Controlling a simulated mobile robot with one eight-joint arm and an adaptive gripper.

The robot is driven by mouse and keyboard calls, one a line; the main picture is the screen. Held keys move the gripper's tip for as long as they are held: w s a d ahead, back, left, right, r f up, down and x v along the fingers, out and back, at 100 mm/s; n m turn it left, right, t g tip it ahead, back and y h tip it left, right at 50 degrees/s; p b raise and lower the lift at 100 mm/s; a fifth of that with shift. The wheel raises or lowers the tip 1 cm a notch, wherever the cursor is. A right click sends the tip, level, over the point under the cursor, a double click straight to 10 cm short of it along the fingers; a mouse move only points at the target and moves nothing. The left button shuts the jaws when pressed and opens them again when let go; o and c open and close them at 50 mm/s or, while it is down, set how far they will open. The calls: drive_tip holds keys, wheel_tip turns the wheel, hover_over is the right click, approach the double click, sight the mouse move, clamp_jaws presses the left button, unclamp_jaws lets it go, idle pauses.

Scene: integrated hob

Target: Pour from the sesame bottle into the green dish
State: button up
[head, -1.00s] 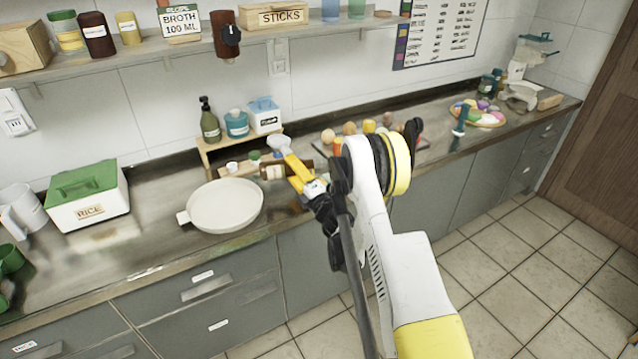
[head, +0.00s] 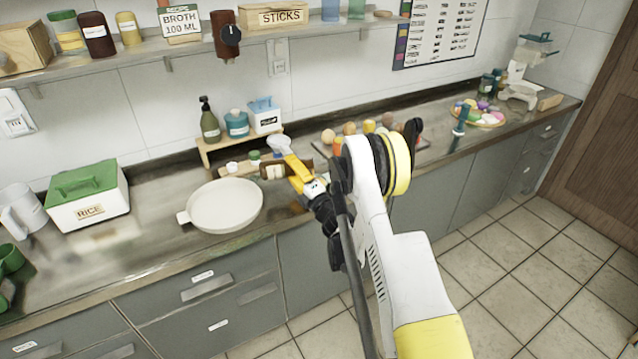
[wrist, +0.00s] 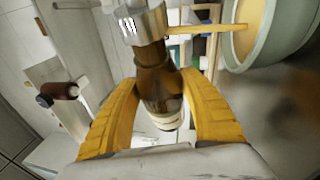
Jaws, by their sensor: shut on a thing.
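A brown bottle (wrist: 153,88) with a silver cap and a pale label is between the two yellow fingers of my gripper (wrist: 160,78) in the wrist view. The fingers are shut on it. In the head view my gripper (head: 296,170) is above the counter, right of a round cream pan (head: 225,205). A round pale grey-green vessel (wrist: 235,52) with a tan inside shows at the upper right of the wrist view. I cannot tell whether it is the green dish. No green dish can be made out clearly in the head view.
A rice box (head: 88,195) with a green lid stands left of the pan. A small wooden stand (head: 205,150) with bottles is at the wall. Several round foods lie on the counter behind my arm. A wall shelf (head: 180,48) runs above.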

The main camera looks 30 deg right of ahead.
idle(0.5)
drive_tip(key=n+g, duration=0.1)
drive_tip(key=n, duration=0.1)
drive_tip(key=r+n, duration=0.1)
drive_tip(key=n, duration=0.1)
drive_tip(key=shift+d+r+g+y, duration=0.1)
drive_tip(key=shift+r+g+y, duration=0.1)
drive_tip(key=shift+g+y, duration=0.2)
drive_tip(key=shift+n, duration=0.6)
drive_tip(key=shift+d+r+n+g, duration=0.1)
drive_tip(key=shift+r+n+g, duration=0.05)
drive_tip(key=shift+n+g, duration=0.2)
drive_tip(key=d+r+n+g+h, duration=0.1)
drive_tip(key=r+n, duration=0.1)
drive_tip(key=r, duration=0.1)
drive_tip(key=s+d+r+n+g+h, duration=0.1)
drive_tip(key=d+r+n, duration=0.1)
drive_tip(key=r+n, duration=0.1)
drive_tip(key=d+r+n+g+h, duration=0.2)
drive_tip(key=r+n, duration=0.1)
drive_tip(key=shift+s+n, duration=0.25)
wheel_tip(320, 180, up, 4)
drive_tip(key=shift+f, duration=0.1)
drive_tip(key=shift+d, duration=0.1)
